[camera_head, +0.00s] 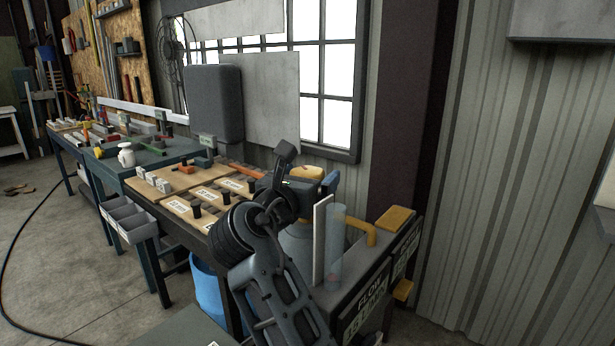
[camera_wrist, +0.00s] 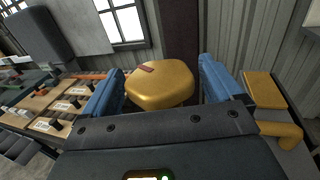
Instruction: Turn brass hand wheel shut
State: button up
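The brass hand wheel (camera_wrist: 160,86) is a rounded, gold-coloured knob with a small reddish-brown mark on its top. In the wrist view it lies between the two blue fingers of my gripper (camera_wrist: 160,88), which stand apart on either side of it. I see no clear grip on it; whether a finger touches its side cannot be told. In the head view the wheel (camera_head: 306,173) shows behind my gripper (camera_head: 306,184), on top of a pale grey body partly hidden by my arm.
A clear tube (camera_head: 337,245) and an upright white plate stand right of the wheel, with a yellow pipe (camera_head: 361,229) beyond. A bench with labelled wooden boards (camera_head: 205,192) runs left. A grey panel (camera_head: 214,105) and windows are behind. A blue bin (camera_head: 207,288) is below.

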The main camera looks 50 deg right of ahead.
jog(key=c, duration=0.9)
